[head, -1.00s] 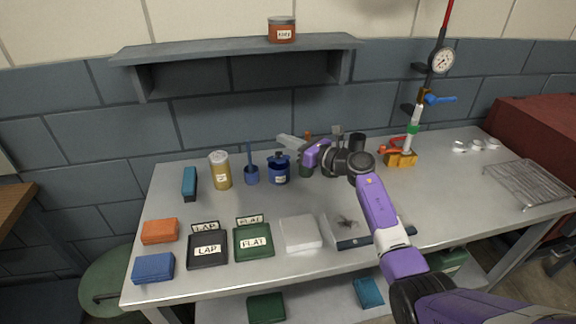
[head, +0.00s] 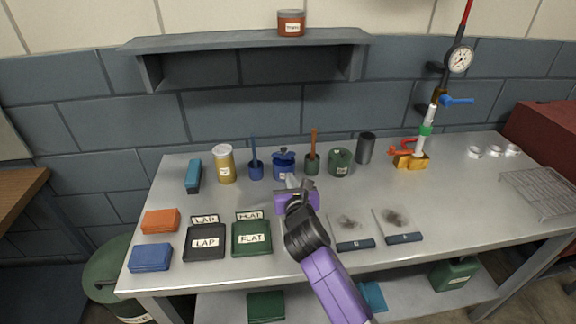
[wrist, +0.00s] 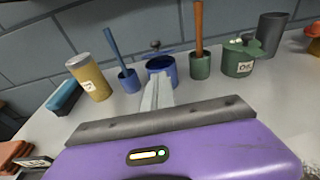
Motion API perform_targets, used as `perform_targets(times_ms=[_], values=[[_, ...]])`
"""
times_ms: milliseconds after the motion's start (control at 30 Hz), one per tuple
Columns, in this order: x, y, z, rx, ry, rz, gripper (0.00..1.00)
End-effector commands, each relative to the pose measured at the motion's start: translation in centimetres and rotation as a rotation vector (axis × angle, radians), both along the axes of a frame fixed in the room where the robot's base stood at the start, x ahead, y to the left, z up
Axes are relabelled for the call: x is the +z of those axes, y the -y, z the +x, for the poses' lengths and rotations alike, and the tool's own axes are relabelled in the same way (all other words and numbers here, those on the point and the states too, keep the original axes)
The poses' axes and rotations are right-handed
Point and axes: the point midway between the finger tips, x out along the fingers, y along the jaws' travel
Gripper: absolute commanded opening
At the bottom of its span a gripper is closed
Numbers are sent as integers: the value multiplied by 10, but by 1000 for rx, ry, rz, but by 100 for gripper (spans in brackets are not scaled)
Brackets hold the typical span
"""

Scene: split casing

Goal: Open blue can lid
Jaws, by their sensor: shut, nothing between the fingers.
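The blue can (head: 284,171) stands upright toward the back of the bench, with a blue lid topped by a knob (head: 283,151). It also shows in the wrist view, where the can (wrist: 163,74) is just beyond the fingertips and its lid knob (wrist: 155,45) is dark. In the wrist view the closed fingers (wrist: 156,92) overlap the lower part of the can. I cannot tell whether they touch it.
A blue pot with a brush (head: 256,170) stands left of the can, and a green pot with a brush (head: 312,164) close on its right. A green can (head: 340,163), a dark cup (head: 365,149) and a yellow can (head: 225,166) stand nearby. The bench's right middle is clear.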

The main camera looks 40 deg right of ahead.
Motion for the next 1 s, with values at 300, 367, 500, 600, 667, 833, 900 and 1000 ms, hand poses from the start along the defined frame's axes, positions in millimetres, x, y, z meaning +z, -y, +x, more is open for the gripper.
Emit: perform_targets(times_ms=[300,367,500,600,667,833,900,1000], values=[[-9,30,43,-2,3,-3,0],[-11,35,51,-2,3,-3,0],[-15,45,65,-1,3,-2,0],[-16,49,71,-1,3,-2,0],[-16,50,74,0,6,-3,0],[-17,52,76,0,5,-2,0],[-17,52,76,-1,5,-2,0],[-17,52,76,-1,5,-2,0]])
